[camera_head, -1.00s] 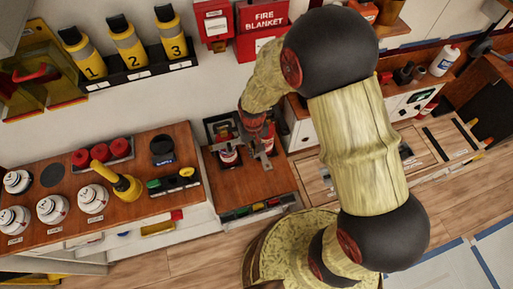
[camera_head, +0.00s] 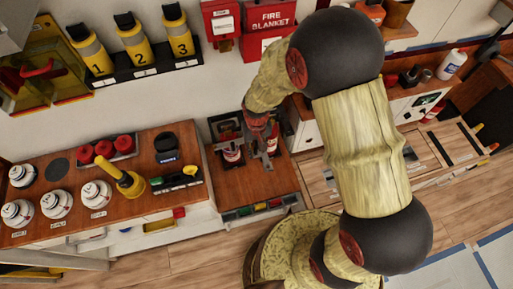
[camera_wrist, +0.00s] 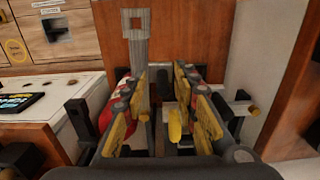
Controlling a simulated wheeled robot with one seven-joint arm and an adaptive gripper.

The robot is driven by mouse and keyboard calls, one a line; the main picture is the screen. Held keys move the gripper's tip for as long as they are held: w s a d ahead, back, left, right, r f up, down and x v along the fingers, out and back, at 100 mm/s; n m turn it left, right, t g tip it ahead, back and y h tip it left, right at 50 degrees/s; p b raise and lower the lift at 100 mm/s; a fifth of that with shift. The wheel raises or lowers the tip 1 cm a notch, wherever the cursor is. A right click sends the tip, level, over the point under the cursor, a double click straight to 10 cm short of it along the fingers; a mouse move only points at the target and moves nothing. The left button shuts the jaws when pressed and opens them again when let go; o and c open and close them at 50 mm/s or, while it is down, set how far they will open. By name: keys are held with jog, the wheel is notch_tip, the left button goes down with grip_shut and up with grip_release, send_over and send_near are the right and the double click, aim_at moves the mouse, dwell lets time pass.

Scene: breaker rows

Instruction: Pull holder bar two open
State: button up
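My gripper (camera_wrist: 168,112) fills the middle of the wrist view. Its two dark fingers with yellow pads stand apart, so it is open. A small yellow-ended piece (camera_wrist: 175,126) shows between the fingers; I cannot tell whether they touch it. Dark holder brackets stand on both sides, one at the left (camera_wrist: 82,128) and one at the right (camera_wrist: 240,105). A red and white cylinder (camera_wrist: 118,105) is partly hidden behind the left finger. In the head view my gripper (camera_head: 262,150) is over the holder with red and white cylinders (camera_head: 232,153). No number two label is readable on a bar.
A wooden counter (camera_head: 225,185) lies under my gripper. At left are white round knobs (camera_head: 97,194), a yellow handle (camera_head: 122,176) and red buttons (camera_head: 104,148). Numbered yellow cylinders (camera_head: 134,42) hang on the wall. A white wall panel stands close at right in the wrist view.

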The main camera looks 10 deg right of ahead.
notch_tip(320, 180, up, 12)
dwell(0.7)
dwell(0.4)
